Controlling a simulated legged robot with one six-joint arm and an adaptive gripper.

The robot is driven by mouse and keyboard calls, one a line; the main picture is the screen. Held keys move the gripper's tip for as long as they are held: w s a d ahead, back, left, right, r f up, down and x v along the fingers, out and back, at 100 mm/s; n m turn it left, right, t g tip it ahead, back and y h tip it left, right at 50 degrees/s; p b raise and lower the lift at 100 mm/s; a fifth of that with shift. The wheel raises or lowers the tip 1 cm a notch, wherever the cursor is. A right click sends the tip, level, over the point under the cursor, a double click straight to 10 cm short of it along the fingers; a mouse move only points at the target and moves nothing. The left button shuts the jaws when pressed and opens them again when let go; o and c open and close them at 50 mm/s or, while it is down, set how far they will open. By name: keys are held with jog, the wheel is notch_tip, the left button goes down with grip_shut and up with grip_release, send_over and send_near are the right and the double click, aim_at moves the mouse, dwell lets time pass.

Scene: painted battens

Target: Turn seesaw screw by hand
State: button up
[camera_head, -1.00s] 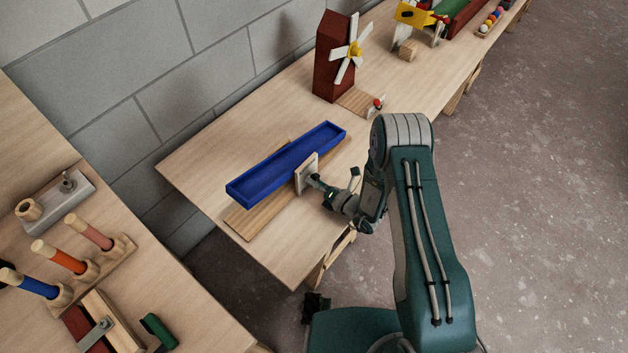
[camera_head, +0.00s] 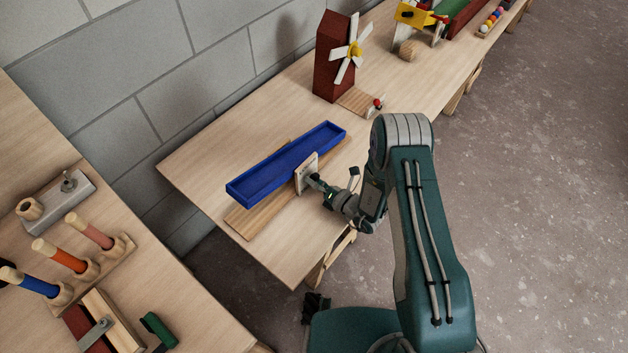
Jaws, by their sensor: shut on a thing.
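The seesaw is a blue trough-shaped beam (camera_head: 265,180) over a wooden base board (camera_head: 258,215) on the table. A pale upright plate (camera_head: 305,178) stands at the beam's near side, around its middle. My gripper (camera_head: 318,184) reaches in from the right and is shut at the front of this plate, where the seesaw's screw would sit. The screw itself is hidden by the fingers. The beam lies almost level, with no clear tilt to tell from this view.
A red windmill (camera_head: 332,65) with white sails stands behind on the same table, with a small wooden board (camera_head: 357,102) beside it. A yellow toy (camera_head: 412,14) is farther back. Painted pegs (camera_head: 68,259) stand on the left table. The table left of the seesaw is clear.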

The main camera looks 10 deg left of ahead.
jog(key=n, duration=0.7)
jog(key=shift+w+d+f, duration=0.1)
jog(key=shift+f, duration=0.05)
jog(key=n, duration=1.2)
jog(key=shift+n, duration=0.4)
jog(key=n, duration=0.6)
jog(key=shift+n, duration=0.3)
jog(key=o, duration=1.2)
jog(key=shift+c, duration=0.2)
